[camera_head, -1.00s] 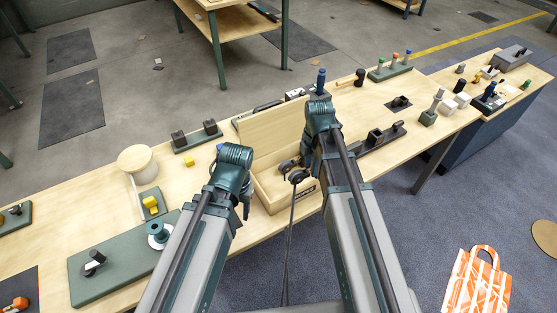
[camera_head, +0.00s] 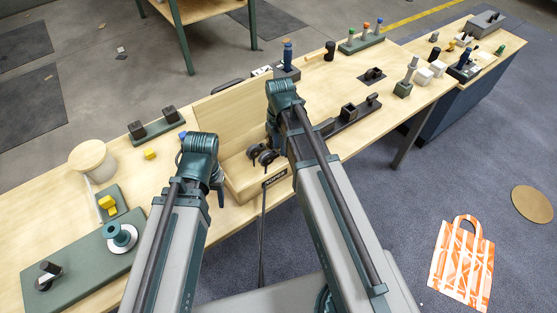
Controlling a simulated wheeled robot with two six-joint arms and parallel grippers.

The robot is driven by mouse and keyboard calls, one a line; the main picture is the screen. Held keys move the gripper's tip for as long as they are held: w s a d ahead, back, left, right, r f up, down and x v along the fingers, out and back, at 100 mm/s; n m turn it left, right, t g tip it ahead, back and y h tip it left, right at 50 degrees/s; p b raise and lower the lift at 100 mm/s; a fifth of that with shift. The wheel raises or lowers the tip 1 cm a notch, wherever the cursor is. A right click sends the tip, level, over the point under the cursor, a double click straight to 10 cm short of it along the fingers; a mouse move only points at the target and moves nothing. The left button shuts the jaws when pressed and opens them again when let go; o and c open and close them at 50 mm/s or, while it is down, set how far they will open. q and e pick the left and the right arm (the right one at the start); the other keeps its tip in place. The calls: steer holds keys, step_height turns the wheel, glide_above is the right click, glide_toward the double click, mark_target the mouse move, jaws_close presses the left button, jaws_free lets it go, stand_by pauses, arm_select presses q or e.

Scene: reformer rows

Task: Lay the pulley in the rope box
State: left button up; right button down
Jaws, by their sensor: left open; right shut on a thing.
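The rope box (camera_head: 240,184) is a pale wooden box with a dark label on its front. Its lid (camera_head: 228,112) stands open at the back. The pulley (camera_head: 263,155), dark with rounded wheel-like parts, shows at the box's opening, just left of my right arm. My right gripper (camera_head: 272,143) is shut on it, its fingers mostly hidden behind my arm. Whether the pulley touches the box floor cannot be told. A dark rope (camera_head: 263,235) hangs down past the box's front. My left gripper (camera_head: 217,190) is open and empty at the box's left end.
Left on the bench are a green plate with a spool (camera_head: 120,237), a pale roll (camera_head: 91,158) and a yellow block (camera_head: 150,154). A dark rail fixture (camera_head: 349,117) lies right of the box. A blue-handled tool (camera_head: 287,57) stands behind it. An orange bag (camera_head: 462,262) lies on the floor.

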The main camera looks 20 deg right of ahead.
arm_select(q)
steer(key=shift+f+b, duration=1.8)
steer(key=shift+f, duration=0.35)
arm_select(e)
steer(key=shift+f, duration=2.15)
arm_select(q)
steer(key=shift+f, duration=0.2)
arm_select(e)
steer(key=shift+f, duration=0.2)
steer(key=c, duration=0.6)
jaws_free()
arm_select(q)
steer(key=shift+r, duration=0.2)
arm_select(e)
steer(key=shift+r, duration=0.15)
step_height(320, 180, up, 12)
steer(key=p, duration=1.2)
steer(key=shift+r, duration=0.1)
arm_select(q)
step_height(320, 180, up, 12)
arm_select(e)
steer(key=shift+a, duration=0.1)
